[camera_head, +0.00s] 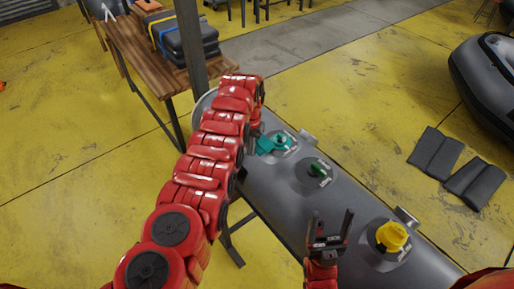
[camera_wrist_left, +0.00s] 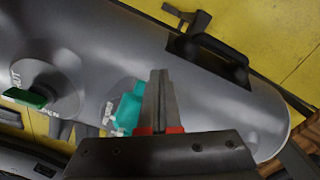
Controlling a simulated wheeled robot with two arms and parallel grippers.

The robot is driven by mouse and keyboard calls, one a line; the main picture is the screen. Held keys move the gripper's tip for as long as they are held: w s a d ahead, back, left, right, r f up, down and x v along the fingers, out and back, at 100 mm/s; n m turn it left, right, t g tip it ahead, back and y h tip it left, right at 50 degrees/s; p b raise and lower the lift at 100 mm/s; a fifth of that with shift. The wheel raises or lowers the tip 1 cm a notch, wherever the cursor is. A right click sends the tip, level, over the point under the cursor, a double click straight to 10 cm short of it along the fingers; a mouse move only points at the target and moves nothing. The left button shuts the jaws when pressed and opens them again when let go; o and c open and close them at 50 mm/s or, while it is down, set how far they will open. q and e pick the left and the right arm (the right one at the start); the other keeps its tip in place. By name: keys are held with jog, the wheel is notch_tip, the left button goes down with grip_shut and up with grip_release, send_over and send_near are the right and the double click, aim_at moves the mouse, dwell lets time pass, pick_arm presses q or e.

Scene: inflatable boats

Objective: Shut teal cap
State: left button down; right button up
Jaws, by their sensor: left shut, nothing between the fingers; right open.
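The teal cap (camera_head: 266,145) is on a valve near the far end of the grey inflatable tube (camera_head: 347,219). It reaches out to the left of the valve's round base, and a teal part also shows on the base. In the left wrist view the teal cap (camera_wrist_left: 128,110) is partly hidden behind my left gripper (camera_wrist_left: 158,75). That gripper is shut and empty, its fingers close beside the cap; I cannot tell if they touch. In the head view my left arm hides most of it. My right gripper (camera_head: 331,217) is open and empty above the tube's near part.
A green-handled valve (camera_head: 318,170) and a yellow valve (camera_head: 391,236) sit along the same tube. A black handle (camera_wrist_left: 212,55) is on the tube's end. A wooden table (camera_head: 141,48) stands behind. Black pads (camera_head: 436,153) lie on the floor at right.

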pick_arm(q)
jog(key=shift+f+b, duration=1.3)
jog(key=shift+f, duration=0.4)
jog(key=shift+s, duration=0.2)
jog(key=shift+w+f, duration=0.1)
jog(key=shift+w, duration=0.15)
jog(key=shift+s+b, duration=0.1)
jog(key=shift+b, duration=0.2)
jog(key=shift+f+b, duration=0.4)
jog(key=shift+f, duration=0.1)
